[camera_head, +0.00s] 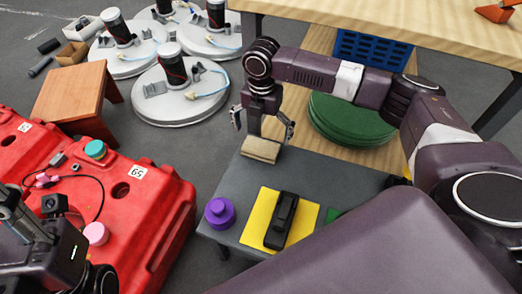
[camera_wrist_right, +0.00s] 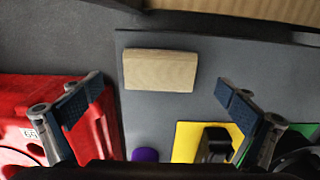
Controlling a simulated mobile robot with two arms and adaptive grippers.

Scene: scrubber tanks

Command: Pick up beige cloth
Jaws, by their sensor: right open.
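The beige cloth (camera_head: 262,150) looks like a flat, block-shaped folded piece. It lies on the far left part of the grey table (camera_head: 225,180). It also shows in the right wrist view (camera_wrist_right: 160,70), whole and with nothing covering it. My right gripper (camera_head: 263,126) is open and points down above the cloth, one finger to each side. In the right wrist view the open fingers (camera_wrist_right: 160,92) appear left and right of the cloth and hold nothing. My left gripper (camera_head: 60,240) is partly in view at the lower left; its fingers are not clear.
A purple object (camera_head: 220,212) and a black device (camera_head: 282,220) on a yellow sheet (camera_head: 255,208) share the grey table. Red tanks (camera_head: 150,205) stand at left, a wooden stool (camera_head: 70,92) behind them. Green round pads (camera_head: 345,120) lie beyond the table, under my right arm.

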